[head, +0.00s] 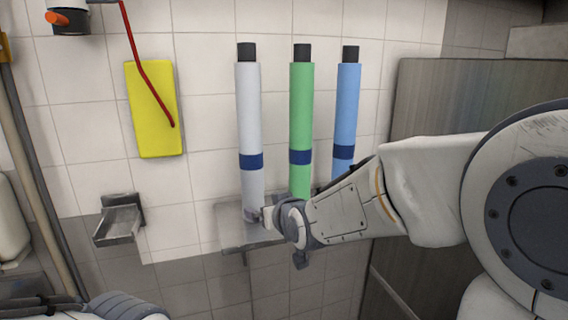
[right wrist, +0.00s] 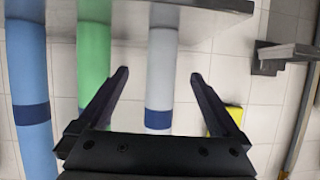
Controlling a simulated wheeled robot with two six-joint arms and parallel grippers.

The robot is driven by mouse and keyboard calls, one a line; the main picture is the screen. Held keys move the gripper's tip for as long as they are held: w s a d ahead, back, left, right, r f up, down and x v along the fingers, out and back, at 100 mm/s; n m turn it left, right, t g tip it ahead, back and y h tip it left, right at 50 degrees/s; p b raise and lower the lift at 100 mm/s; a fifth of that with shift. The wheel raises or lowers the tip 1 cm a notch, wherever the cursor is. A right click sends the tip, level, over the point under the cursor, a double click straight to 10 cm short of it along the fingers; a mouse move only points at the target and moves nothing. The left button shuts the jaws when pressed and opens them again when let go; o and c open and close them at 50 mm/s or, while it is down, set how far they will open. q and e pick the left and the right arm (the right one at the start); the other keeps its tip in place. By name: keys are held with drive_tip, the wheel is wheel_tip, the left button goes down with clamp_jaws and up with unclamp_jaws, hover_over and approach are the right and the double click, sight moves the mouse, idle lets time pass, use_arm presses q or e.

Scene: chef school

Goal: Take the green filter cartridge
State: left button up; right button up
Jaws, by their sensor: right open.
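The green filter cartridge (head: 301,110) stands upright against the tiled wall, between a white cartridge (head: 249,115) and a blue cartridge (head: 347,105). It has a black top and a dark blue band; my right arm hides its lower end. My right gripper (head: 258,214) is open near the foot of the white cartridge. In the right wrist view, upside down, the white cartridge (right wrist: 161,70) appears between the open fingers (right wrist: 158,78). There the green cartridge (right wrist: 93,45) is left of them, partly behind one finger. My left gripper is not in view.
A metal shelf (head: 232,222) is under the cartridges. A small metal tray (head: 120,224) and a yellow panel (head: 153,110) with a red tube are on the wall at left. A metal cabinet side (head: 430,100) bounds the right.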

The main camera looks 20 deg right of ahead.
sight(303, 154)
drive_tip(key=w+d+r+t+h, duration=0.1)
drive_tip(key=d+r, duration=0.2)
drive_tip(key=w+d+r+m+t+h, duration=0.1)
drive_tip(key=w+d+r+t, duration=0.1)
drive_tip(key=d+r, duration=0.1)
drive_tip(key=w+d+r+m+t+h, duration=0.1)
drive_tip(key=w+d+r, duration=0.1)
drive_tip(key=d+r, duration=0.1)
drive_tip(key=shift+d+h+p, duration=0.3)
drive_tip(key=shift+d, duration=0.4)
drive_tip(key=w, duration=0.1)
drive_tip(key=w+p, duration=0.2)
drive_tip(key=shift+w+d+r+t, duration=0.15)
drive_tip(key=shift+w+d+t, duration=0.05)
drive_tip(key=shift+d+t, duration=0.1)
drive_tip(key=shift+w, duration=0.65)
drive_tip(key=w+p, duration=0.2)
drive_tip(key=w, duration=0.1)
drive_tip(key=w+p, duration=0.1)
drive_tip(key=p, duration=0.1)
drive_tip(key=shift+w+d, duration=0.2)
drive_tip(key=shift+d, duration=0.1)
drive_tip(key=shift+w+f, duration=0.2)
drive_tip(key=shift+w, duration=0.2)
clamp_jaws()
drive_tip(key=shift+r, duration=0.25)
